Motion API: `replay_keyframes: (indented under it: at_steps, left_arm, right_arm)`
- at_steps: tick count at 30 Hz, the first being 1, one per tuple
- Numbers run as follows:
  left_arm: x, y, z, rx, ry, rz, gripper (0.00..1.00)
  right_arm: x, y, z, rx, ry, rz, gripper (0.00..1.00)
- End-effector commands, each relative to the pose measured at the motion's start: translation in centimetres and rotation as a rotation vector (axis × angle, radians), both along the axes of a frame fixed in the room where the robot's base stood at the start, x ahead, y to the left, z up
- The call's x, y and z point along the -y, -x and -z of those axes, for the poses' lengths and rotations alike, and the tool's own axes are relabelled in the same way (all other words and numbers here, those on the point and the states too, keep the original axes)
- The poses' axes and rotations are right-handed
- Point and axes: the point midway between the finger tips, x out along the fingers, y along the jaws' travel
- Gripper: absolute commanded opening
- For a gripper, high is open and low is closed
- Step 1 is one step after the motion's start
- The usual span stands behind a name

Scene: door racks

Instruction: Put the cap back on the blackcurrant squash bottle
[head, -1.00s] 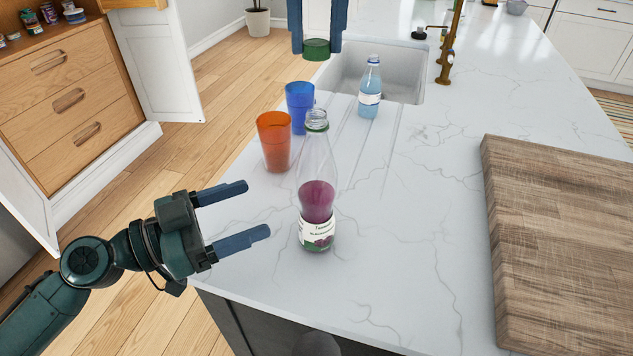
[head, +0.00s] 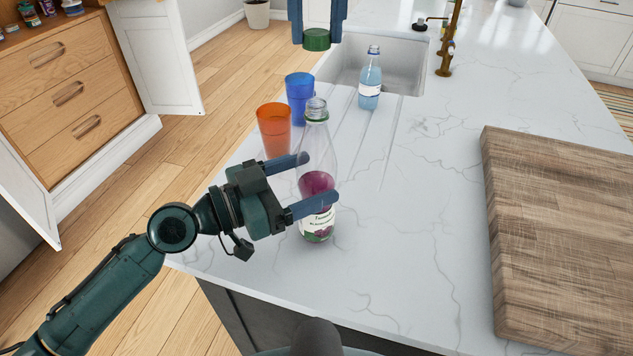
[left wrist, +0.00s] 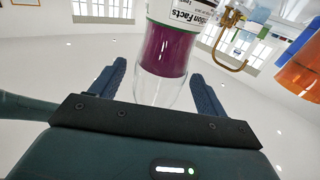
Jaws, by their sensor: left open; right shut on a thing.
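The blackcurrant squash bottle (head: 317,222) stands upright on the counter, clear with dark purple liquid low inside and an open neck. My left gripper (head: 322,178) is open, with one finger on each side of the bottle's body. My right gripper (head: 317,30) is at the top of the head view, shut on the green cap (head: 316,40). The cap is held in the air, above the bottle's neck in the picture.
An orange cup (head: 273,130) stands close behind-left of the bottle, with a blue cup (head: 299,97) beyond it. A small blue bottle (head: 370,80) stands by the sink (head: 410,75). A thick wooden board (head: 565,235) lies at right. The counter between is clear.

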Motion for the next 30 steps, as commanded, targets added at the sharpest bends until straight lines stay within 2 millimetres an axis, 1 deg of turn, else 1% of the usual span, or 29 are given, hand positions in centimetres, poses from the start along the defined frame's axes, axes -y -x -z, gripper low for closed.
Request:
replay_keyframes:
  at_steps: [3,6,15,17,30]
  left_arm:
    - [1.1,-0.5,-0.1,0.000,0.001,0.001,0.75]
    - [1.5,-0.7,0.0,0.000,-0.001,0.001,0.75]
    - [1.6,-0.8,0.0,0.000,-0.001,0.001,0.75]
    - [1.6,-0.8,0.0,0.000,-0.001,0.000,0.71]
    - [1.6,-0.8,0.0,-0.001,-0.002,0.000,0.35]
  right_arm:
    - [0.0,0.0,0.0,0.000,0.000,0.000,0.06]
    - [0.0,0.0,0.0,0.000,0.000,0.000,0.06]
    - [0.0,0.0,0.0,0.000,0.000,0.000,0.06]
    - [0.0,0.0,0.0,0.000,0.000,0.000,0.06]
    - [0.0,0.0,0.0,0.000,0.000,0.000,0.06]
